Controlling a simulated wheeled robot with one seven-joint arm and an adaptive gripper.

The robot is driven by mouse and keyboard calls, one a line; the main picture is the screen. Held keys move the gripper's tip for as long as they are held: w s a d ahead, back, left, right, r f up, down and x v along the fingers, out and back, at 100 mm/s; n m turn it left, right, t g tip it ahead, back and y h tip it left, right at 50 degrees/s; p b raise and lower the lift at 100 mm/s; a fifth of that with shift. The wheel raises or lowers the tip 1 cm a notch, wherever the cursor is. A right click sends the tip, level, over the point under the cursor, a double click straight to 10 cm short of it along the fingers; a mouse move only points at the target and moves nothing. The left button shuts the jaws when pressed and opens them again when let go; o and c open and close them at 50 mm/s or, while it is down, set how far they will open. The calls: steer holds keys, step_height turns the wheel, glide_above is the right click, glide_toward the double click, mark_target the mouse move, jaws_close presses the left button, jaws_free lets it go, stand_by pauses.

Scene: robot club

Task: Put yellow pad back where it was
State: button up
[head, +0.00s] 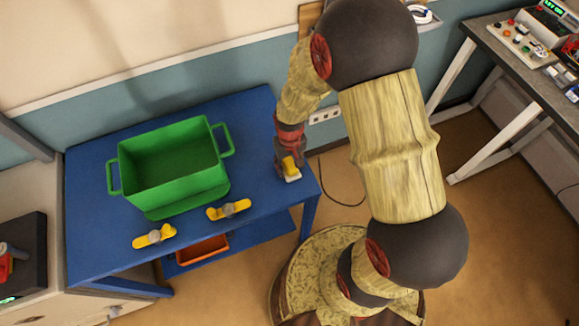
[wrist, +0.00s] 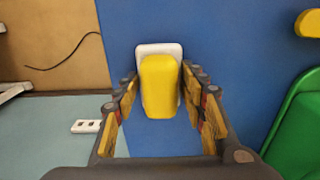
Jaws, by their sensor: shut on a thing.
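The yellow pad (wrist: 159,88) is between the two fingers of my gripper (wrist: 160,80) in the wrist view. A white piece (wrist: 158,48) shows behind its far end; I cannot tell whether it is part of the pad. In the head view my gripper (head: 289,170) points down over the right end of the blue table, shut on the yellow pad (head: 289,164), with the white piece (head: 293,178) just below. The pad is at or just above the tabletop; its exact contact is hidden.
A green crate (head: 172,193) with two handles stands on the blue table (head: 88,178). Two yellow-and-grey objects, one left (head: 154,236) and one right (head: 229,209), lie in front of it. An orange bin (head: 202,250) sits on the lower shelf. The table's right edge is close to my gripper.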

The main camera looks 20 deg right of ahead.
steer(key=shift+f, duration=0.2)
steer(key=o, duration=1)
steer(key=shift+r, duration=0.15)
step_height(320, 180, up, 12)
steer(key=p, duration=0.3)
steer(key=shift+r, duration=0.1)
step_height(320, 180, up, 14)
steer(key=f+t, duration=0.1)
steer(key=t, duration=0.1)
glide_above(290, 163)
steer(key=s, duration=0.2)
steer(key=s+r+t, duration=0.1)
steer(key=s+r, duration=0.3)
steer(key=s+r+t, duration=0.1)
steer(key=s+r, duration=0.3)
steer(key=r, duration=0.1)
steer(key=s+r+t, duration=0.1)
steer(key=s+r, duration=0.3)
steer(key=r, duration=0.1)
steer(key=shift+t, duration=0.3)
